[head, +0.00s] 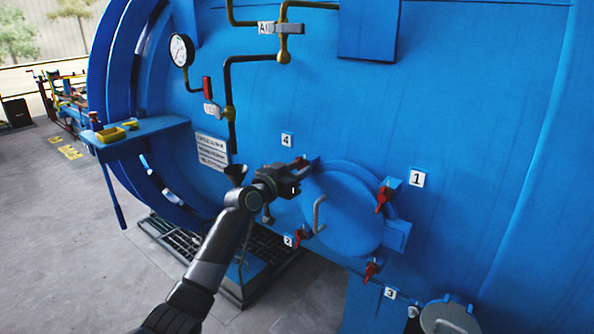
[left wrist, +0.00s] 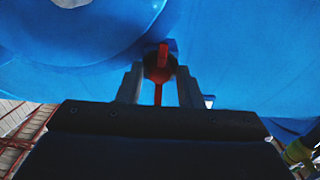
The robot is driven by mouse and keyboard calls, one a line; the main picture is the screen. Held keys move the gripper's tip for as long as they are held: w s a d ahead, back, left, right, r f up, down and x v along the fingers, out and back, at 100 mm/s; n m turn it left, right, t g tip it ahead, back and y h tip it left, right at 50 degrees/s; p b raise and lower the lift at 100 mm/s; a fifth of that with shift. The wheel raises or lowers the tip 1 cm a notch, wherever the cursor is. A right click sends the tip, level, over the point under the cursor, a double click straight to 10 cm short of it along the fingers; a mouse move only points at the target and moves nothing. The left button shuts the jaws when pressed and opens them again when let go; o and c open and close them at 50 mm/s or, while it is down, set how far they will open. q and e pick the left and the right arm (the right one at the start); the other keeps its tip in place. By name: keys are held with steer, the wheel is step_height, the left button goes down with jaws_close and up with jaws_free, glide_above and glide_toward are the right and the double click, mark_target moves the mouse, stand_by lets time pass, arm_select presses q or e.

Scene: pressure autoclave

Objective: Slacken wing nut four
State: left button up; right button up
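The round blue hatch (head: 342,212) on the autoclave's side has red wing nuts around its rim. The label 4 (head: 287,140) is above and left of the hatch. Wing nut four (head: 300,162) shows as a bit of red at the hatch's upper left, partly hidden by my left gripper (head: 292,172). In the left wrist view, the red wing nut (left wrist: 163,58) stands between the two fingers of the left gripper (left wrist: 160,88). The fingers are apart, with a gap visible on each side of the nut. My right gripper is not in view.
Other red wing nuts sit by label 1 (head: 417,178), label 2 (head: 288,241) and label 3 (head: 390,292). A metal handle (head: 317,214) stands out from the hatch. Pipes and a gauge (head: 181,50) are above left; a blue shelf (head: 150,128) juts out at left.

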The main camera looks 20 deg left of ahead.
arm_select(q)
jaws_close()
